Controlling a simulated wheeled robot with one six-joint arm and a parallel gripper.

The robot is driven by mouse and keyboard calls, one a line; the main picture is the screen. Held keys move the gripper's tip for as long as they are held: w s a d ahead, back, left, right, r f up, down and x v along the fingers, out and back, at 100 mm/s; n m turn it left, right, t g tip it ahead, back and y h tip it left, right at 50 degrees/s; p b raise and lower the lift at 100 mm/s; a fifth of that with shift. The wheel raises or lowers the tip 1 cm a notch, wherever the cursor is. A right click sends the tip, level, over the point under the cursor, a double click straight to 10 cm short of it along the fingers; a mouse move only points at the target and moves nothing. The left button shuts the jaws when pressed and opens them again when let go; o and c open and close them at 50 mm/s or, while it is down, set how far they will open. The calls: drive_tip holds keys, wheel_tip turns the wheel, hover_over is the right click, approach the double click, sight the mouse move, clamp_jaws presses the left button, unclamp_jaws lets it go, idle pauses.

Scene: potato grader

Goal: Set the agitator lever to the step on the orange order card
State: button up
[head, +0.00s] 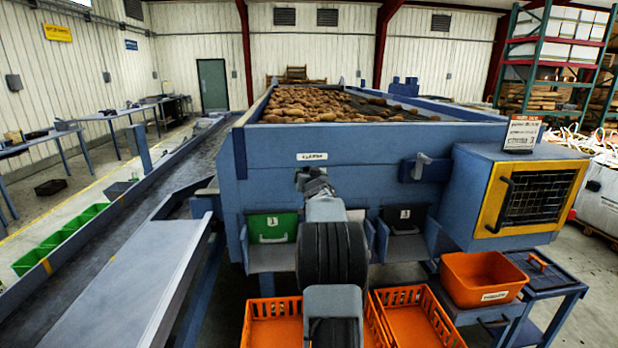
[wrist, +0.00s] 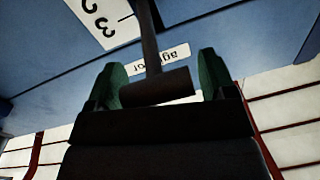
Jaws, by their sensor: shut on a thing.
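The agitator lever shows in the wrist view as a dark stem (wrist: 148,40) with a dark cylindrical cross grip (wrist: 157,88). My gripper (wrist: 162,82) has its green fingers at both ends of this grip and is shut on it. Beside the stem are a white label (wrist: 160,60), upside down, and a white scale plate (wrist: 125,32) with black digits, one looking like a 3. In the head view my gripper (head: 313,180) is at the blue front panel, below the label (head: 311,156), and hides most of the lever. The order card (head: 522,132) stands on the right-hand box; its bottom line seems to end in 3.
The hopper (head: 340,137) full of potatoes is above the panel. A yellow-framed grille (head: 535,197) and an orange bin (head: 483,278) are at the right. Orange crates (head: 418,318) stand below my arm. A conveyor (head: 100,245) runs along the left.

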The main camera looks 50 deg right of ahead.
idle(0.3)
drive_tip(key=o, duration=1.2)
drive_tip(key=shift+d, duration=0.1)
drive_tip(key=shift+o, duration=0.2)
drive_tip(key=shift+f, duration=0.15)
drive_tip(key=shift+s+a+b, duration=0.3)
drive_tip(key=shift+s, duration=0.05)
drive_tip(key=b+v, duration=0.3)
drive_tip(key=v, duration=1)
drive_tip(key=shift+b, duration=0.35)
drive_tip(key=shift+w, duration=0.1)
